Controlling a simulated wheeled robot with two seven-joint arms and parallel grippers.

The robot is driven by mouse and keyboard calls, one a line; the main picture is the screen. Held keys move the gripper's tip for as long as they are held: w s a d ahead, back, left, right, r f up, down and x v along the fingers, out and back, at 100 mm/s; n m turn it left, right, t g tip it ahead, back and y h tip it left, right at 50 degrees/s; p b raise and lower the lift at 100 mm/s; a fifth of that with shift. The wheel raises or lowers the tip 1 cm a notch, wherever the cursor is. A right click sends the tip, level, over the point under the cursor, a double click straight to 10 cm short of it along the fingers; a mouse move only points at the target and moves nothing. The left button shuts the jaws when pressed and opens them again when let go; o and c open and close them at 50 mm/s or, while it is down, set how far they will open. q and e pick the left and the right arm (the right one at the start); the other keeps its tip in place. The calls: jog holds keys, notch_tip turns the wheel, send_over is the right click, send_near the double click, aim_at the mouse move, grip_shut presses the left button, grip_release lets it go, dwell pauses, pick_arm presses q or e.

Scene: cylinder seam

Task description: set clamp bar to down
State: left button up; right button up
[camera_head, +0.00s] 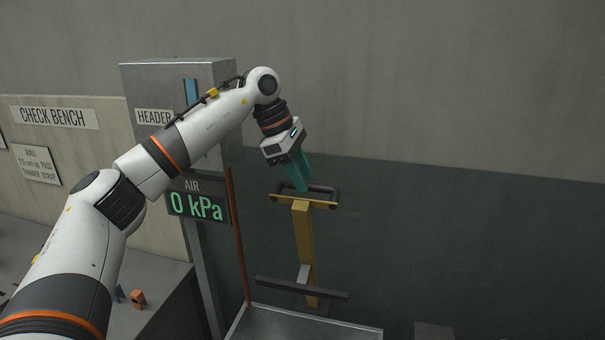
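A yellow upright bar (304,235) stands near the middle of the view, with a yellow crosspiece (318,204) at its top. I take it as the clamp bar. A black loop handle (325,188) is fixed to the crosspiece. My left gripper (299,187) reaches down from the upper left. Its teal fingers overlap the left part of the handle. I cannot tell whether they touch it or close around it. A dark horizontal bar (272,284) crosses low on the yellow bar, with a grey block there. My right gripper is not in view.
A grey cabinet (180,85) marked HEADER stands behind my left arm. A display (198,206) reads AIR 0 kPa. A thin reddish pipe (238,240) runs beside it. A metal tray edge (320,320) lies below. Small blue and orange items (138,299) sit on the bench at left.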

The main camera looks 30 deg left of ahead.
pick_arm(q)
jog(key=shift+d+f, duration=0.1)
jog(key=shift+f, duration=0.2)
jog(key=shift+c, duration=0.6)
grip_shut()
jog(key=shift+f, duration=0.1)
